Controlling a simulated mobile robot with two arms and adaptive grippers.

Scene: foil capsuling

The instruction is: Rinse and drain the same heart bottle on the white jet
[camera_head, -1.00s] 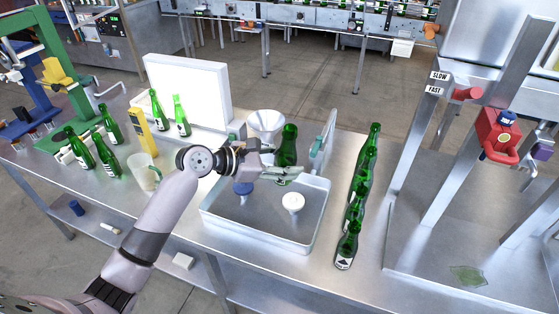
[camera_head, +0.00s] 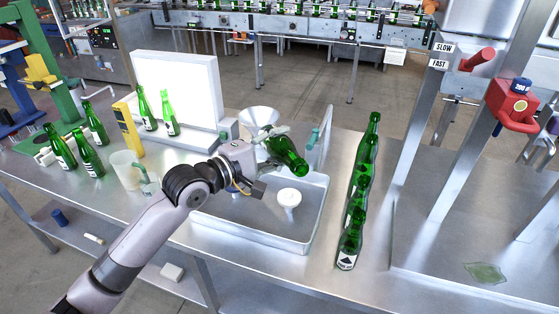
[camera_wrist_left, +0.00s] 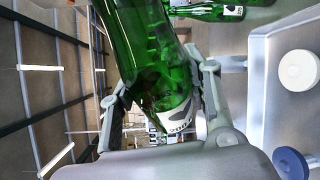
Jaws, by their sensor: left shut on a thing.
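My left gripper (camera_head: 268,146) is shut around a green glass bottle (camera_head: 290,157), held tilted above the back of the metal tray (camera_head: 318,215). One end points down to the right. In the left wrist view, the bottle (camera_wrist_left: 150,45) sits between both fingers, its white label partly visible; I cannot make out a heart on it. The white jet (camera_head: 289,198) stands in the tray below and apart from the bottle; it also shows in the wrist view (camera_wrist_left: 298,70). A blue jet (camera_head: 236,187) is partly hidden behind my gripper. My right gripper is not in view.
A row of green bottles (camera_head: 357,205) stands right of the tray. A funnel (camera_head: 259,121) and an upright panel (camera_head: 324,138) stand behind it. A jug (camera_head: 126,170), yellow post (camera_head: 130,130), lit white panel (camera_head: 190,85) and several bottles are at the left.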

